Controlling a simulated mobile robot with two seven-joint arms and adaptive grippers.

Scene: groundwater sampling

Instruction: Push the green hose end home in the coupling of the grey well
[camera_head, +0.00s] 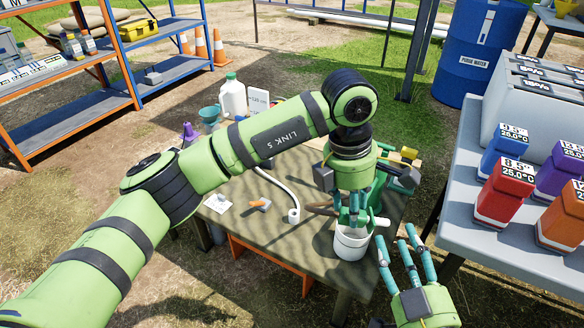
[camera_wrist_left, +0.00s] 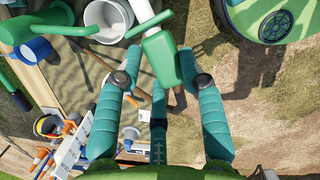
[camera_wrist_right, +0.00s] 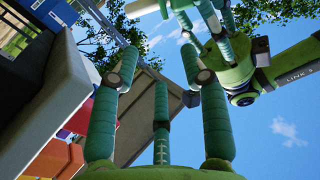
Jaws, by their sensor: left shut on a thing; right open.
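My left gripper (camera_head: 355,212) points down over the right part of the table, just above a white bucket (camera_head: 351,243). In the left wrist view its fingers (camera_wrist_left: 159,75) close around a green block-shaped piece (camera_wrist_left: 162,58), which has a white tube (camera_wrist_left: 140,14) by its far end. I take this piece to be the green hose end, but cannot be sure. My right gripper (camera_head: 397,238) is open and empty, fingers up, right of the bucket beyond the table edge. It shows open in its own view (camera_wrist_right: 160,70). I cannot make out the grey well or its coupling.
A white hose (camera_head: 275,183) curves across the brown table (camera_head: 262,245). A white jug (camera_head: 233,98) and a teal funnel (camera_head: 209,115) stand behind my left arm. The grey table (camera_head: 462,215) at right carries coloured bottles, including a red one (camera_head: 503,195).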

